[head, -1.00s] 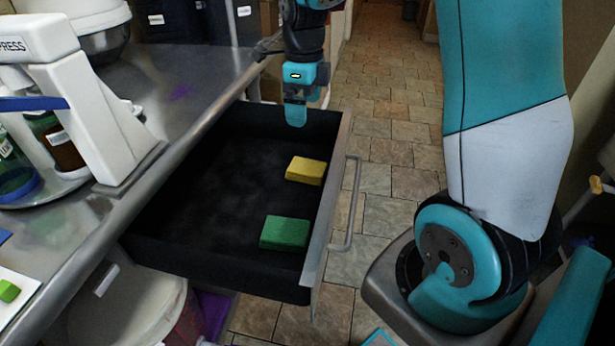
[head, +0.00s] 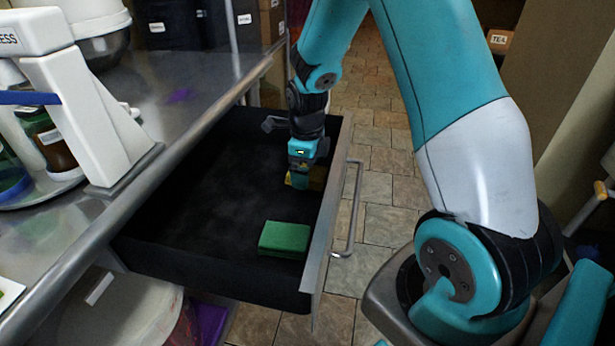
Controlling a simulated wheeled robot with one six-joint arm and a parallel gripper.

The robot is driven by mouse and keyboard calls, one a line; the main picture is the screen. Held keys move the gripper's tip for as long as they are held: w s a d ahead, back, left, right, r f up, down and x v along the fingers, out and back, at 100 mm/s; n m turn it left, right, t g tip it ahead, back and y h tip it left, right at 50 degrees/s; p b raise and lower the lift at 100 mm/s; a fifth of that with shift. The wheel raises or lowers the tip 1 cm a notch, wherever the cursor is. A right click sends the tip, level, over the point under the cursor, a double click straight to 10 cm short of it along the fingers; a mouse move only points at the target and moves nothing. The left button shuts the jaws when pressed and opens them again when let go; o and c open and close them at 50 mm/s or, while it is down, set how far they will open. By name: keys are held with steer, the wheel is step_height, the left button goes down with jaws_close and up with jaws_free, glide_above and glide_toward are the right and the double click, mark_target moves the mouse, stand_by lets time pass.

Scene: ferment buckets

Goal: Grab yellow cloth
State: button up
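The yellow cloth (head: 317,178) is a small folded block in the open black drawer, near its front panel. A green folded cloth (head: 284,239) lies nearer in the same drawer, apart from my gripper.
The open drawer (head: 200,252) has a front panel with a metal handle (head: 352,205) on the right. The steel counter (head: 205,85) runs along the left, holding a white press (head: 105,125). The drawer's left part is empty.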

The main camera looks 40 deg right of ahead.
steer(key=shift+f, duration=0.65)
steer(key=c, duration=1)
steer(key=shift+r, duration=0.1)
